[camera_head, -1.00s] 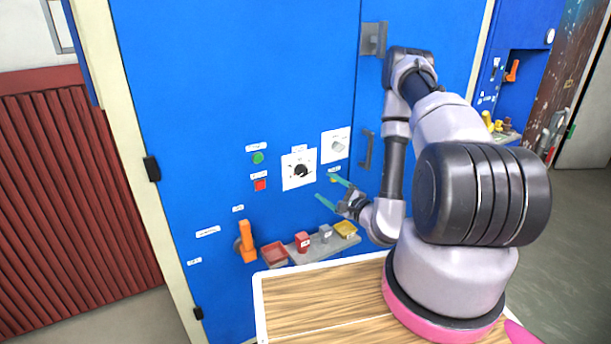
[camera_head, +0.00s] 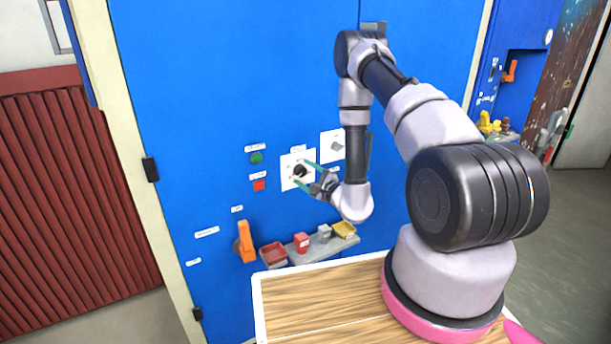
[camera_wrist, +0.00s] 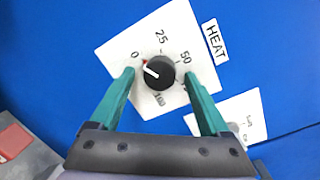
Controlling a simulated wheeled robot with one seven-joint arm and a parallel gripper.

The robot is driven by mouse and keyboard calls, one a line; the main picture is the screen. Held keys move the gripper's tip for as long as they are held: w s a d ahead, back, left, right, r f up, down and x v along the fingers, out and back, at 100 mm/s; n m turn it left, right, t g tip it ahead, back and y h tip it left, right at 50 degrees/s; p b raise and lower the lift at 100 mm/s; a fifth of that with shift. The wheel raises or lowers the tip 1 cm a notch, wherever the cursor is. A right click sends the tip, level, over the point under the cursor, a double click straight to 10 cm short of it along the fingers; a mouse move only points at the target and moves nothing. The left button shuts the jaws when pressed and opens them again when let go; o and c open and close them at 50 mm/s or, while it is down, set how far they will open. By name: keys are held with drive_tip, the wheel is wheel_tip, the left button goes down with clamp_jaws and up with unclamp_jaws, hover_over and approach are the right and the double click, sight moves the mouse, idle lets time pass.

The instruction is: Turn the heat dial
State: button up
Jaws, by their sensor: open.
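The heat dial (camera_wrist: 158,73) is a round black knob with a white pointer line on a white plate (camera_wrist: 121,50) marked 0, 25, 50 and a further number. A label beside it reads HEAT (camera_wrist: 215,41). The pointer lies toward the 0 side, near a small red mark. In the head view the dial (camera_head: 299,171) sits on the blue cabinet front. My gripper (camera_wrist: 162,80) is open, with one green finger on each side of the knob in the wrist view. In the head view my gripper (camera_head: 304,174) is close to the plate; I cannot tell whether the fingers touch the knob.
A second white plate with a grey dial (camera_head: 338,146) is to the right. Green (camera_head: 256,158) and red (camera_head: 259,185) buttons are to the left. An orange lever (camera_head: 245,242) and a shelf (camera_head: 315,250) with small blocks and trays are below.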

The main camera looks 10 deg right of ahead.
drive_tip(key=shift+c, duration=0.3)
clamp_jaws()
